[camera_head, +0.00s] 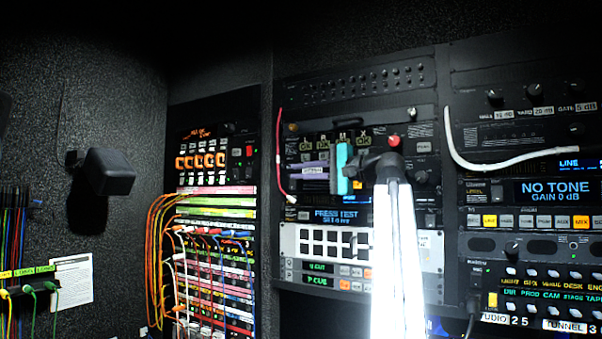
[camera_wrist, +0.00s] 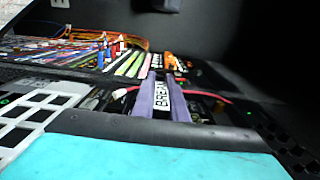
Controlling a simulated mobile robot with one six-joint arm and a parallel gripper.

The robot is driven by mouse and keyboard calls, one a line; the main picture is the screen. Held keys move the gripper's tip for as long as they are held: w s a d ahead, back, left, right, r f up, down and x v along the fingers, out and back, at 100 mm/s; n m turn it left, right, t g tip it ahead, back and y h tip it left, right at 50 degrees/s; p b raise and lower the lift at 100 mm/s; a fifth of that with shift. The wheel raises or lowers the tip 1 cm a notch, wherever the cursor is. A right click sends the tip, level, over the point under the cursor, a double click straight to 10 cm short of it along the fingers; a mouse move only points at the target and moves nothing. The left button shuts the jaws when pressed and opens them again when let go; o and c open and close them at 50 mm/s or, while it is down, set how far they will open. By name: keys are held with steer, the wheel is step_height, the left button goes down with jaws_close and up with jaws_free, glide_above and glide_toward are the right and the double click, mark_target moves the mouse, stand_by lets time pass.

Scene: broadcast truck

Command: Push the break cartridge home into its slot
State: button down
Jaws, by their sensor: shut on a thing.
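A purple cartridge (camera_wrist: 173,103) with a white label that seems to read BREAK stands out in the wrist view. Purple cartridge parts (camera_head: 311,172) also show on the centre rack in the head view, sticking out; the slot mouth is hard to make out. My gripper (camera_head: 362,166) is in front of that rack, shut on a teal block (camera_head: 342,168), just right of the purple parts. The teal block (camera_wrist: 150,160) fills the bottom of the wrist view behind a dark bar. I cannot tell whether the block touches the cartridge. My fingertips are mostly hidden.
A pink-red cable (camera_head: 279,150) hangs left of the purple parts, and a white cable (camera_head: 500,163) crosses the right rack. A red knob (camera_head: 394,141) is close by my gripper. Orange patch cords (camera_head: 158,240) loop out at the left rack. A dark lamp-like box (camera_head: 108,171) is on the left wall.

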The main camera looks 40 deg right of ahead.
steer(key=shift+w+d, duration=0.15)
steer(key=shift+d, duration=0.45)
steer(key=c, duration=1.7)
jaws_free()
steer(key=b+v, duration=0.5)
steer(key=v, duration=0.9)
steer(key=shift+w+f, duration=0.1)
